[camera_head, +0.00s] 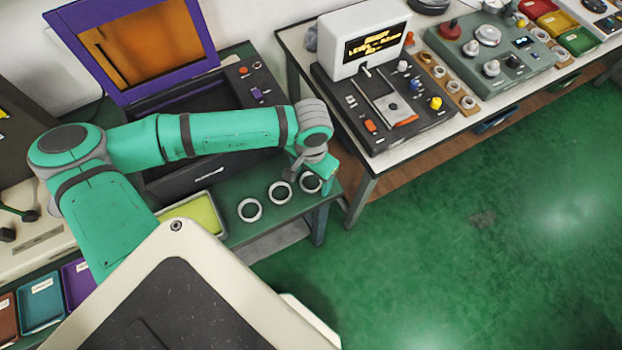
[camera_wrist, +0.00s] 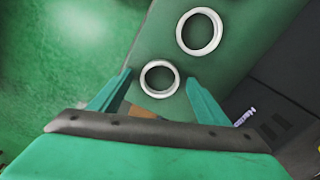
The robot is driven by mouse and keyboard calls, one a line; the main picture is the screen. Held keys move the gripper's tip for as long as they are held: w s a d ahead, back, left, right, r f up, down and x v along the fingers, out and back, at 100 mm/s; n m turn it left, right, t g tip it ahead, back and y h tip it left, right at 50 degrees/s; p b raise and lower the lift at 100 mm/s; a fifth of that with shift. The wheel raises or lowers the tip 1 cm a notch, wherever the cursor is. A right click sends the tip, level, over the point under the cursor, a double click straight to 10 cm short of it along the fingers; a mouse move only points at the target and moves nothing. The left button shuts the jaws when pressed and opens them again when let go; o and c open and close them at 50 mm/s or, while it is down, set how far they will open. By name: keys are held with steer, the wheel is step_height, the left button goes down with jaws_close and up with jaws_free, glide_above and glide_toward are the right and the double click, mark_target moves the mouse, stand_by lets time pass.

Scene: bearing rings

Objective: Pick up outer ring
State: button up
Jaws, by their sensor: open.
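Three pale grey rings stand in a row on the green table in the head view: a left ring (camera_head: 239,210), a middle ring (camera_head: 269,195) and a right ring (camera_head: 319,187). I cannot tell by looks which is called the outer ring. My gripper (camera_head: 301,172) is above the right end of the row, partly covering the right ring. In the wrist view my gripper (camera_wrist: 158,80) is open and empty. A ring (camera_wrist: 160,94) appears between its two green fingers, apart from both. Another ring (camera_wrist: 180,33) lies beyond, further up the picture.
The green table (camera_head: 268,230) ends just right of the rings, with floor beyond. A yellow-green tray (camera_head: 222,232) lies left of the rings. A dark machine (camera_head: 205,180) stands behind them. A white bench (camera_head: 362,160) with devices is at right.

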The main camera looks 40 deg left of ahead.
steer(key=shift+c, duration=0.7)
steer(key=c, duration=1.1)
steer(key=shift+r, duration=0.1)
